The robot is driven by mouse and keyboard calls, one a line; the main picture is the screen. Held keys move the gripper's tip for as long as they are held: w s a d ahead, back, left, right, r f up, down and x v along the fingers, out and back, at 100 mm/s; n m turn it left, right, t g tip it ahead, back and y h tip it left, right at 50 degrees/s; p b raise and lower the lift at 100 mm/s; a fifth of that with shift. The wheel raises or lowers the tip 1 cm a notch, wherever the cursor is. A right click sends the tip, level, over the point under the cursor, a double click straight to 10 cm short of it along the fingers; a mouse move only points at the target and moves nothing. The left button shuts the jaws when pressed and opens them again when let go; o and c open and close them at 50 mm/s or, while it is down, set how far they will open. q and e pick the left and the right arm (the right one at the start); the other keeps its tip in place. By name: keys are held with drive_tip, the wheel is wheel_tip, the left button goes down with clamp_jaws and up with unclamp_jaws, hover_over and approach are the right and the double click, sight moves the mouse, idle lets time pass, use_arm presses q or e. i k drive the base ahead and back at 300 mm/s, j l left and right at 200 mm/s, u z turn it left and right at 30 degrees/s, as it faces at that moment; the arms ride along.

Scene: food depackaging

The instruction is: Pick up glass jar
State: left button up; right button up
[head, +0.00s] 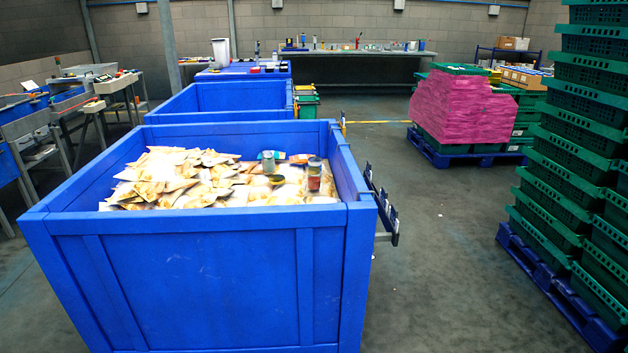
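A clear glass jar (314,176) with reddish contents and a grey-looking top stands among packets near the right wall of the front blue bin (190,285). To its left is another small jar or can (268,162) with a teal top. A round yellowish lid or item (276,180) lies just in front of that one. These are small in view, so their exact material is hard to tell. Neither of my grippers is in view.
Pale and golden packets (180,180) fill the front bin. More blue bins (225,97) stand behind it. A dark rack (382,208) hangs off its right side. Stacked green crates (570,150) and a pink-wrapped pallet (462,110) are at right. Floor (450,250) between is clear.

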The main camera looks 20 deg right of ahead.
sight(314, 177)
drive_tip(key=i+l+z, duration=0.45)
drive_tip(key=l, duration=0.25)
drive_tip(key=i+l+z, duration=0.45)
drive_tip(key=l, duration=0.2)
drive_tip(key=i+l+z, duration=0.75)
drive_tip(key=i+z, duration=0.15)
drive_tip(key=i+u, duration=0.35)
drive_tip(key=i, duration=0.2)
drive_tip(key=i+u, duration=0.3)
drive_tip(key=i, duration=0.25)
drive_tip(key=i+l+u, duration=0.35)
drive_tip(key=i, duration=0.15)
drive_tip(key=i+u, duration=0.25)
drive_tip(key=i, duration=0.7)
drive_tip(key=i+l+u, duration=0.1)
drive_tip(key=i+u, duration=0.15)
drive_tip(key=i, duration=0.7)
drive_tip(key=i+l+u, duration=0.4)
drive_tip(key=i, duration=0.2)
drive_tip(key=i+l+u, duration=0.4)
drive_tip(key=i, duration=0.2)
drive_tip(key=l+u, duration=0.15)
drive_tip(key=u, duration=2.85)
drive_tip(key=l, duration=0.05)
